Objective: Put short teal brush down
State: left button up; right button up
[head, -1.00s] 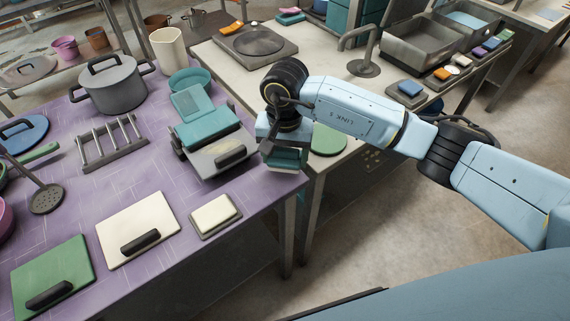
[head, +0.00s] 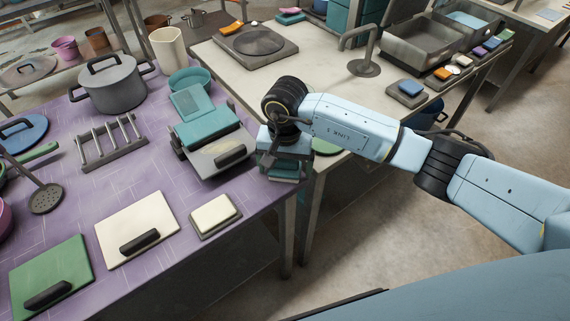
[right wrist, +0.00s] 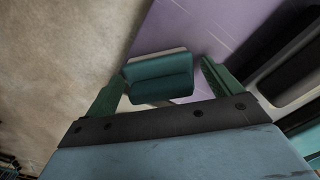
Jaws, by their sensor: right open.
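The short teal brush (right wrist: 160,80) shows in the right wrist view as a rounded teal block with a pale strip along its far edge. It is at the edge of the purple table, between the two green fingers of my right gripper (right wrist: 162,75). The fingers are spread, with a gap on each side of the brush. In the head view my right gripper (head: 287,172) points down at the table's right corner, and I cannot clearly tell the brush from the fingers there. My left gripper is not in view.
On the purple table (head: 75,200), a teal and grey stack of boards (head: 210,140) stands just left of my right gripper. A cream sponge block (head: 213,212) and a cream board (head: 137,222) lie nearer. A pale counter (head: 215,55) stands behind, across a narrow gap.

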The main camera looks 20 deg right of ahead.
aim_at(285, 160)
notch_tip(285, 160, up, 12)
jog(key=shift+r, duration=0.15)
dwell(0.5)
